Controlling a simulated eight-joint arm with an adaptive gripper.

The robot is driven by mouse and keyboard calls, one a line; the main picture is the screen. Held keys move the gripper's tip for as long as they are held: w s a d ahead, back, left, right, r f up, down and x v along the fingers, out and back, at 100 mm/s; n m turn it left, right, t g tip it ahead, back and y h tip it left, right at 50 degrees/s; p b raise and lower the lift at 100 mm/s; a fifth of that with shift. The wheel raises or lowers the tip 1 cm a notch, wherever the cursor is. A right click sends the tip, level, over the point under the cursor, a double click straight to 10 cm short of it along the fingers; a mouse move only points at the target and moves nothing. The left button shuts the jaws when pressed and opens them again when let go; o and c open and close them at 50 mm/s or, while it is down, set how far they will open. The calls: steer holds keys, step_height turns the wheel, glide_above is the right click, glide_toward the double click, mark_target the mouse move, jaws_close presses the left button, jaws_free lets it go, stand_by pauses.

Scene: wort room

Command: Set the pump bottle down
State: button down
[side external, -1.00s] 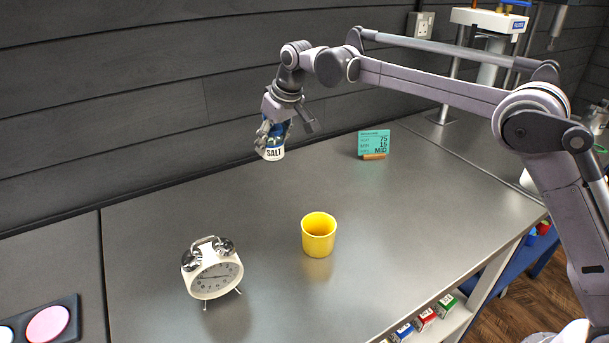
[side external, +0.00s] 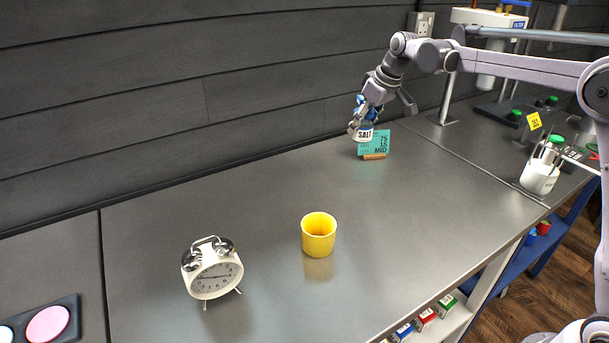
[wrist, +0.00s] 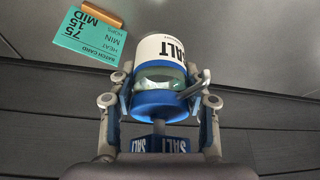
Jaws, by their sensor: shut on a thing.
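A container labelled SALT (side external: 364,134), with a white label and blue parts, hangs in my gripper (side external: 376,118) at the back of the counter.
A yellow cup (side external: 318,235) and a white alarm clock (side external: 213,272) stand on the grey counter (side external: 250,190). A white pot of tools (side external: 540,178) stands at the right. The counter between the cup and the back wall is clear.

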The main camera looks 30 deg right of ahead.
steer(key=w+a+f, duration=0.1)
steer(key=a+f, duration=0.1)
steer(key=a, duration=0.1)
steer(key=w+a+f, duration=0.2)
steer(key=a, duration=0.1)
steer(key=w+a+f, duration=0.2)
steer(key=a, duration=0.2)
steer(key=shift+w+f, duration=0.1)
steer(key=shift+f, duration=2.25)
steer(key=shift+f, duration=0.15)
steer(key=c, duration=0.6)
jaws_free()
